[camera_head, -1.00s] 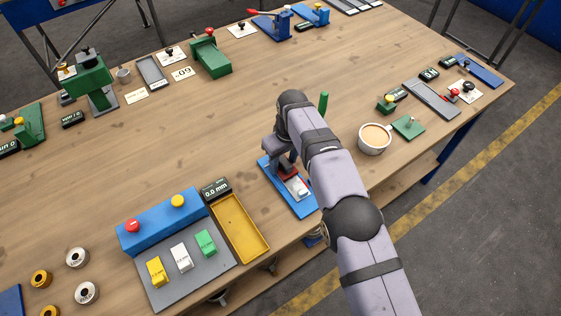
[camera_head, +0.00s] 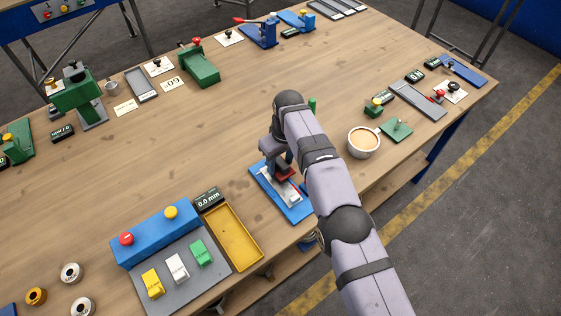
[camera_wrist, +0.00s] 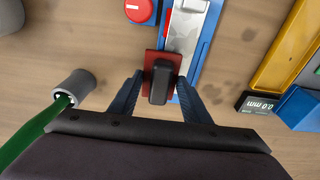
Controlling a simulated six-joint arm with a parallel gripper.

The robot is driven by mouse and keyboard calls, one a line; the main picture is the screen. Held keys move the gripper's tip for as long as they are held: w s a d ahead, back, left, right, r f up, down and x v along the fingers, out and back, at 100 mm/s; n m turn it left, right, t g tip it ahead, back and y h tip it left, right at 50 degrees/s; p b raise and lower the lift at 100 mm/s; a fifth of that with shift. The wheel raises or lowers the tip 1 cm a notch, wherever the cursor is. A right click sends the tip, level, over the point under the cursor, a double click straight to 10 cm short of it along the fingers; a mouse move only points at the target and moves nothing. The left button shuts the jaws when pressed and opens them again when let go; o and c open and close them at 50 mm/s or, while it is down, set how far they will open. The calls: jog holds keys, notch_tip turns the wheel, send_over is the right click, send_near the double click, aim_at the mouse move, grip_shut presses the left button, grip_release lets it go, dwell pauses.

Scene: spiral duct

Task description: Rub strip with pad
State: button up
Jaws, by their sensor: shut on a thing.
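My gripper (camera_wrist: 160,79) is shut on the black handle of a red pad (camera_wrist: 149,66). The pad lies over the back end of a silver metal strip (camera_wrist: 185,30); whether it touches the strip I cannot tell. The strip lies on a narrow blue base (camera_wrist: 210,27). In the head view the blue base (camera_head: 298,213) is at the table's front edge, with the red pad (camera_head: 284,173) above it. My arm hides the right part of the base there.
A red knob (camera_wrist: 140,9) stands beside the base. A green rod in a grey holder (camera_wrist: 73,84) is close to my gripper. The table centre is clear.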

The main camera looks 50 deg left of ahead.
jog(key=shift+r+p, duration=1.95)
jog(key=shift+r, duration=0.45)
jog(key=shift+r+p, duration=1.35)
jog(key=shift+r, duration=0.15)
